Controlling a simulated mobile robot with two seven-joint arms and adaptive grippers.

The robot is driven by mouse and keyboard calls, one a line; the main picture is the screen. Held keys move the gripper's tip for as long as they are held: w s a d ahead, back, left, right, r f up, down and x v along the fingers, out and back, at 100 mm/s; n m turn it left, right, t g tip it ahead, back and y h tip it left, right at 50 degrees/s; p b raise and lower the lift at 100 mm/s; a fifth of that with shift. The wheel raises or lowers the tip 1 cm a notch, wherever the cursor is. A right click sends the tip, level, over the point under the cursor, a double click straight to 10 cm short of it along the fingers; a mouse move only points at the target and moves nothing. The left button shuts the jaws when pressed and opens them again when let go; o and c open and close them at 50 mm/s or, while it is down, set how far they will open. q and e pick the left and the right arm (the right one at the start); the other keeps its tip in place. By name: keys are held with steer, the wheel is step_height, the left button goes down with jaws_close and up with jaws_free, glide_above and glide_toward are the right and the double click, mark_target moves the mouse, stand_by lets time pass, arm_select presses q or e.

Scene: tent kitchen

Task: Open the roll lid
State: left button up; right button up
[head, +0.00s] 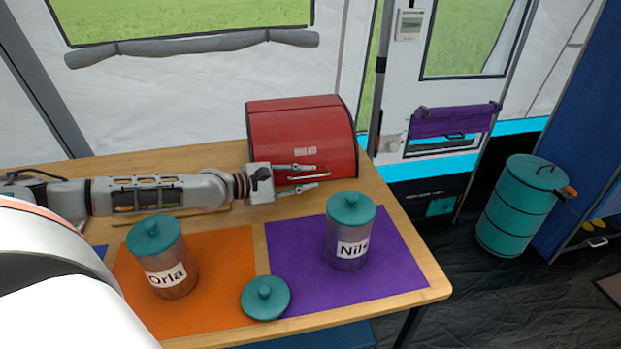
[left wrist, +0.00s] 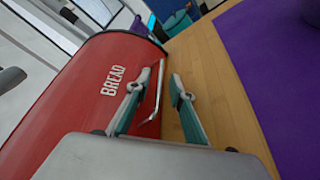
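The red bread box (head: 300,130) stands at the back of the wooden table, its curved roll lid down. The left wrist view shows the box with "BREAD" lettering (left wrist: 112,80) and a thin metal handle (left wrist: 157,92) low on the lid's front. My left gripper (head: 314,176) reaches in from the left, in front of the lid's lower part. In the left wrist view its two fingers (left wrist: 160,84) are apart, with the handle appearing between them. Whether either finger touches the handle, I cannot tell. My right gripper is not in view.
The Orla jar (head: 168,267) stands lidded on an orange mat (head: 222,255). The Nils jar (head: 347,245) stands lidded on a purple mat (head: 395,255), close in front of the box. A loose teal lid (head: 265,298) lies between them. A teal bin (head: 518,215) stands on the floor at right.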

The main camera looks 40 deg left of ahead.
arm_select(q)
steer(key=shift+w+d+f, duration=0.1)
steer(key=shift+w+d, duration=0.05)
steer(key=shift+w, duration=0.3)
jaws_close()
